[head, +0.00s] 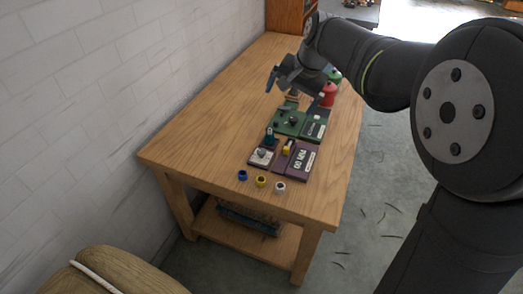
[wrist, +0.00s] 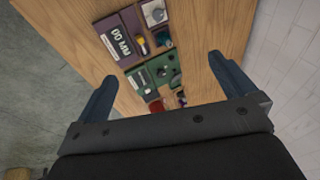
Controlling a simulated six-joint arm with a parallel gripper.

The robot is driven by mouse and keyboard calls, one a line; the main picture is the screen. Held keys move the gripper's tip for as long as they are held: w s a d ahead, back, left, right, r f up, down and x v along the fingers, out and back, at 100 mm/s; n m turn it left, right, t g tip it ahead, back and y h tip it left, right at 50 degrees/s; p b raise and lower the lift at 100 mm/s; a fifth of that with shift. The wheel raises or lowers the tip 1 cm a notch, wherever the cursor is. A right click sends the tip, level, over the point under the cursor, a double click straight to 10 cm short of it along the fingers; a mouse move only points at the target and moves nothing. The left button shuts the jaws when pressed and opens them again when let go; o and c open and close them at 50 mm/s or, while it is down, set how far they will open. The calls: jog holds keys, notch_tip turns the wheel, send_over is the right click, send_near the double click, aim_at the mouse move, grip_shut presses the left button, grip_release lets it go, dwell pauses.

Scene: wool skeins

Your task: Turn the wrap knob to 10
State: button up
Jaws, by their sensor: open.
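A purple panel (head: 302,162) with large white characters stands toward the near end of the wooden table. Beside it is a light square plate with a grey knob (head: 262,154); this knob also shows at the top of the wrist view (wrist: 155,14). Behind is a green panel (head: 288,128) with a dark knob (head: 293,121) and a white label. I cannot read which knob is the wrap knob, nor any knob's setting. My gripper (head: 293,91) is open and empty above the far part of the panels. In the wrist view its blue fingers (wrist: 162,70) spread wide, apart from everything.
Blue (head: 243,175), yellow (head: 261,181) and white (head: 280,187) rings lie near the table's front edge. A red object (head: 328,94) and a green one stand at the far right. The table's left side is clear, beside a white brick wall.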

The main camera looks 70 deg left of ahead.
jog(key=shift+v, duration=0.9)
